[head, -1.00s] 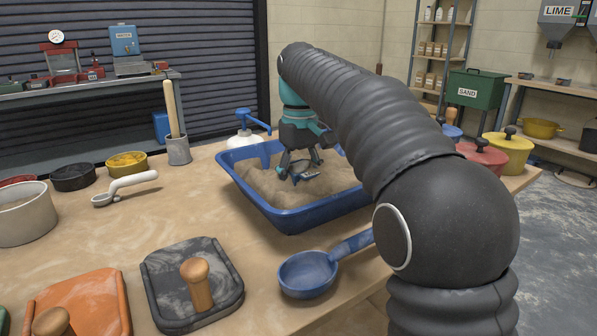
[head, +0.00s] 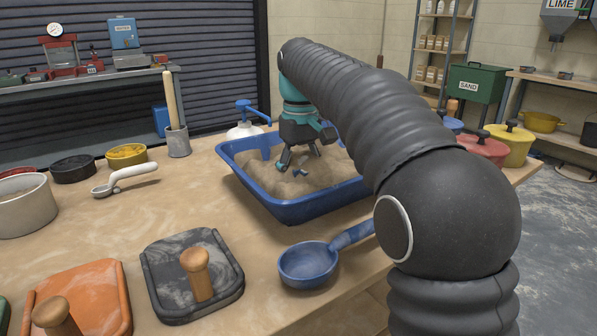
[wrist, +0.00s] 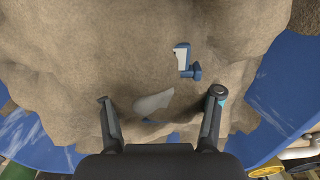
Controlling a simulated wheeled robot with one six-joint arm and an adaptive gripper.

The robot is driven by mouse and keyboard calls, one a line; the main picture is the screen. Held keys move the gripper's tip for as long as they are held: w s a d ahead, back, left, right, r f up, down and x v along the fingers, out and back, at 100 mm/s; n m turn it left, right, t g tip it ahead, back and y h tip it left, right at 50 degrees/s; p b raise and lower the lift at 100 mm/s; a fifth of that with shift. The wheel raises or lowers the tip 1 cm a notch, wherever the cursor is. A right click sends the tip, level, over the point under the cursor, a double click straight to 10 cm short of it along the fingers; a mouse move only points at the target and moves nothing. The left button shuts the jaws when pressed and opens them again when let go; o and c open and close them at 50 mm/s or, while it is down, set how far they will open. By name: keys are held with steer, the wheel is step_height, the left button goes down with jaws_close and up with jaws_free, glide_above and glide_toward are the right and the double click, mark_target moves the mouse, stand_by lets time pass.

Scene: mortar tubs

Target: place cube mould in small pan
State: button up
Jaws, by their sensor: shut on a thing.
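My gripper (head: 300,160) points down into the sand in the blue tub (head: 300,211). In the wrist view its two fingers (wrist: 162,110) stand wide apart, shut on the cube mould, which is mostly buried in sand. Only pieces show: a blue and white part (wrist: 190,68) ahead of the fingers and a smooth grey patch (wrist: 153,102) between them. Whether these pieces all belong to the mould I cannot tell. A small blue bit (head: 300,173) shows below the fingers in the head view. A blue long-handled pan (head: 308,267) stands on the table in front of the tub.
Black (head: 192,270) and orange (head: 84,300) boards with wooden knobs lie at the front left. A white scoop (head: 125,180), a grey pot (head: 22,208) and a mortar with pestle (head: 177,140) stand further left. Red (head: 483,150) and yellow (head: 510,143) lidded pots stand at the right.

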steer(key=shift+f, duration=0.1)
steer(key=o, duration=1.7)
